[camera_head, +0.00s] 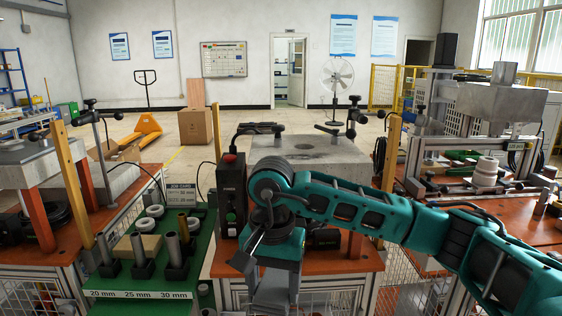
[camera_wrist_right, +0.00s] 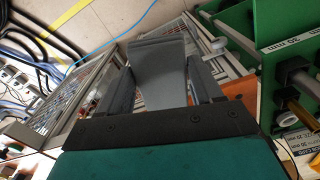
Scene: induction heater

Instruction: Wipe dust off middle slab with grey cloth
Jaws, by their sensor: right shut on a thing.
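The middle slab (camera_head: 318,152) is a grey stone-like block with a small dark recess in its top, standing behind my right arm on the middle workbench. Darker blotches show on its top; I cannot tell whether they are dust. My right gripper (camera_head: 272,292) points down in front of that bench, below and nearer than the slab, clear of it. In the right wrist view my right gripper (camera_wrist_right: 163,82) is shut on the grey cloth (camera_wrist_right: 160,62), which hangs out beyond the fingers. My arm hides the slab's lower front. My left gripper is not in view.
A black control box (camera_head: 231,190) with a red button stands just left of the slab. A green rack (camera_head: 140,280) with several tubes and rings lies farther left. Other slabs stand on the left bench (camera_head: 35,163) and right bench (camera_head: 500,102). Black clamp arms stand near the slab.

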